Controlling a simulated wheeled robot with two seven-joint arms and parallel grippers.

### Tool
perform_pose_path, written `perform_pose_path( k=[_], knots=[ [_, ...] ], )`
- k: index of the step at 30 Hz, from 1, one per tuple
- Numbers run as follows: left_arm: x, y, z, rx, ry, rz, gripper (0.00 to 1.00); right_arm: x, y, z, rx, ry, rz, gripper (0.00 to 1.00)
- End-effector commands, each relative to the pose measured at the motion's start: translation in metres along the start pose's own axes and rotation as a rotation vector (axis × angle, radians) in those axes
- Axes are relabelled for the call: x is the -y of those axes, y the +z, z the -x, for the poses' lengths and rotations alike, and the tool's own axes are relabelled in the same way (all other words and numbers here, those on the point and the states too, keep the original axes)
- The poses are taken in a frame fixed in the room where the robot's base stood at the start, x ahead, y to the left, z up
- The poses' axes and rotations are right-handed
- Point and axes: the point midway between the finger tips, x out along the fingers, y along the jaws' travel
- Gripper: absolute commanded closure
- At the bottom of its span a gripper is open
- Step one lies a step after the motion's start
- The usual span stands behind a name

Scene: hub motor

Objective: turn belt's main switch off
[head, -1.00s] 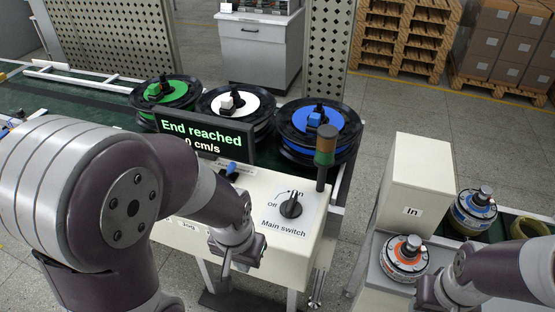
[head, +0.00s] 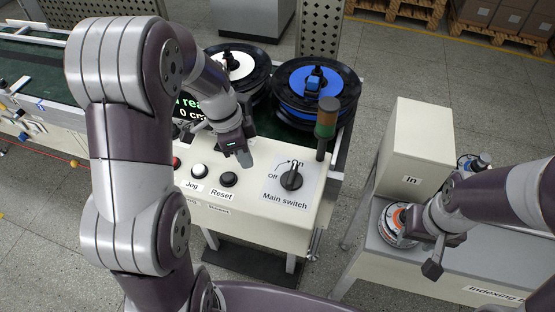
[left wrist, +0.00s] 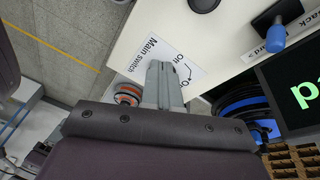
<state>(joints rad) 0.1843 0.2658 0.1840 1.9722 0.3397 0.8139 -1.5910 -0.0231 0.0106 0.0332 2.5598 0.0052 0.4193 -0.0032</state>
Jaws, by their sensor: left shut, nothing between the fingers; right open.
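The main switch (head: 291,180) is a black rotary knob on a white label at the right end of the cream control panel (head: 255,207). "Off" is printed to its left and "On" above it. The knob looks upright, pointing toward "On". My left gripper (head: 244,158) is shut and empty, above the panel to the left of the knob and apart from it. In the left wrist view its closed fingers (left wrist: 163,85) overlap the "Main switch" label (left wrist: 150,52), and the knob is hidden.
A red-green signal lamp (head: 326,125) stands behind the switch. Jog (head: 199,171) and Reset (head: 228,180) buttons lie to its left. The display (head: 188,107) is partly covered by my left arm. Blue (head: 315,92) and white (head: 236,66) spools sit behind. The "In" box (head: 414,150) stands right.

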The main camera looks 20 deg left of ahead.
Motion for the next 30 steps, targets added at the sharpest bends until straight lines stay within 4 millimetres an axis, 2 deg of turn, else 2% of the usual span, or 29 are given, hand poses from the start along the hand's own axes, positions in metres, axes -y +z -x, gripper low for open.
perform_pose_path(
  k=[1,3,6,18,23,30],
  knots=[
    [0.010,-0.003,0.012,-0.032,0.014,-0.108,1.00,0.000,-0.001,0.011,0.000,0.000,0.000,0.57],
    [0.022,-0.007,0.018,-0.077,0.024,-0.263,1.00,0.000,-0.002,0.016,0.000,0.000,0.000,0.57],
    [0.031,-0.010,0.022,-0.118,0.023,-0.399,1.00,0.000,-0.002,0.018,0.001,0.000,0.000,0.57],
    [0.034,-0.011,0.019,-0.129,0.021,-0.446,1.00,0.000,-0.002,0.017,0.001,0.000,0.000,0.57],
    [0.031,-0.013,0.000,-0.129,0.026,-0.446,1.00,0.000,-0.003,0.023,0.001,0.000,0.000,0.57],
    [0.028,-0.019,-0.051,-0.128,0.026,-0.445,1.00,0.000,-0.004,0.035,0.000,0.000,0.000,0.57]
  ],
)
